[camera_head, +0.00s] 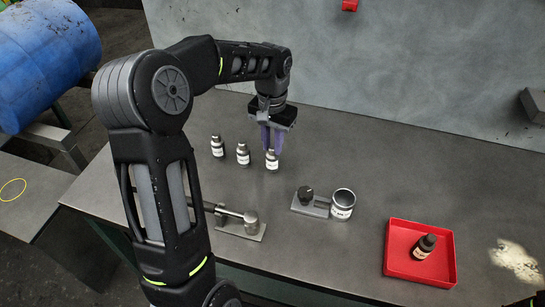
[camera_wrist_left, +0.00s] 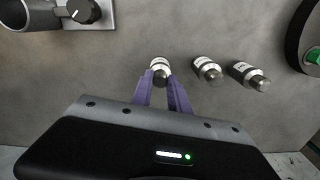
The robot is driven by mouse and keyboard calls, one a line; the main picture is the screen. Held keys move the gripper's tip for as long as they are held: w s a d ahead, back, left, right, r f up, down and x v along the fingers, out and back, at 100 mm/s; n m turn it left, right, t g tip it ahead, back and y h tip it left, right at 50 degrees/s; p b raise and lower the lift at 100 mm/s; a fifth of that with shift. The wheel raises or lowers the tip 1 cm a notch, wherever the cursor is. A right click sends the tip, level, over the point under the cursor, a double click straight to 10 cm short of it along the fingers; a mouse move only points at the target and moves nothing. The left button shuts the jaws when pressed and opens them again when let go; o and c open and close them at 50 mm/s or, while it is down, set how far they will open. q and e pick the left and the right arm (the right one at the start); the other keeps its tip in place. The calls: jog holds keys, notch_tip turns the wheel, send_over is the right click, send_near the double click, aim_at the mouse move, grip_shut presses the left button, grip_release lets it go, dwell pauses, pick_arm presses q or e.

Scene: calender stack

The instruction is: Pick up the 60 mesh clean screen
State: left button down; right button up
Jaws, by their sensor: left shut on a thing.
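Three small metal cylinders with white labels stand in a row on the table; the print is too small to tell which is the 60 mesh clean screen. My left gripper (camera_head: 271,149), pointing down with purple fingers, is shut on the rightmost cylinder (camera_head: 272,163) in the head view. The wrist view shows that cylinder (camera_wrist_left: 160,66) between the fingertips. It appears to stand on the table still. The middle cylinder (camera_head: 243,156) and the left cylinder (camera_head: 217,147) stand free beside it. My right gripper is not in view.
A metal cup (camera_head: 342,204) stands by a small plate with a black knob (camera_head: 306,195). A metal fixture (camera_head: 240,222) lies in front. The table between cup and back wall is clear.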

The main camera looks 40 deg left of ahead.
pick_arm(q)
jog(key=shift+r, duration=0.1)
notch_tip(320, 180, up, 10)
jog(key=b, duration=0.1)
dwell(0.3)
dwell(0.6)
